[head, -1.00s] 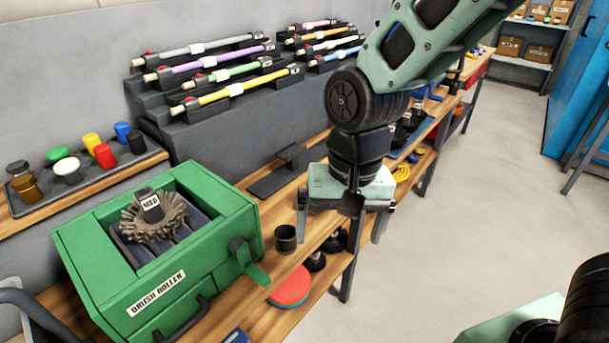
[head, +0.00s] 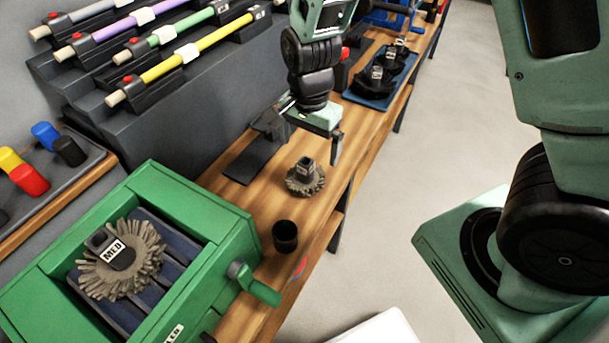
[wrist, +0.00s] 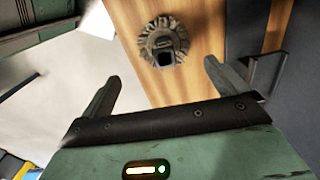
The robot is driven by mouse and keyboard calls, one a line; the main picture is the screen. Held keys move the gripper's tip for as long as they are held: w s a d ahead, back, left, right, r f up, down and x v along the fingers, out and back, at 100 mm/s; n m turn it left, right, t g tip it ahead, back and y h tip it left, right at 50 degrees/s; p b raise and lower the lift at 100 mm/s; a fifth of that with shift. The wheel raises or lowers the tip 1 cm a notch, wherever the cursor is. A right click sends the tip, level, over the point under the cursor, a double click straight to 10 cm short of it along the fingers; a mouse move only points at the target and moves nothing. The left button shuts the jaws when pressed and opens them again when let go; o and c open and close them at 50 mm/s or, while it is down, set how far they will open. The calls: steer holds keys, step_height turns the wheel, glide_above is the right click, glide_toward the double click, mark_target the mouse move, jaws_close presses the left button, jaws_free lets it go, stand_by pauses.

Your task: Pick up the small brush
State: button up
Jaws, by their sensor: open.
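A small grey-brown round brush (head: 306,182) with a dark hub stands on the wooden bench (head: 262,200); its label is too small to read. It also shows in the wrist view (wrist: 160,34), beyond the space between the fingers. My gripper (head: 310,132) is open and empty, above the bench and a little behind the brush in the head view, apart from it. Both fingers show in the wrist view (wrist: 162,72). A larger brush labelled MED (head: 121,262) sits in the green brush roller box (head: 215,215).
A black cup (head: 285,237) stands on the bench between the box and the brush. A dark stand (head: 250,160) is at the brush's left. A blue tray (head: 375,100) holds dark brushes farther back. Colored rods (head: 190,52) lie on a rack along the wall.

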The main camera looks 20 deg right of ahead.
mark_target(309, 162)
step_height(309, 162, down, 6)
steer(key=shift+r, duration=0.1)
steer(key=shift+w+a+f+p, duration=0.15)
steer(key=shift+f+p, duration=0.1)
steer(key=shift+f, duration=1.1)
steer(key=shift+w+a+f+p, duration=0.1)
steer(key=shift+w+f+p, duration=0.1)
steer(key=shift+f, duration=1.1)
steer(key=c, duration=1.3)
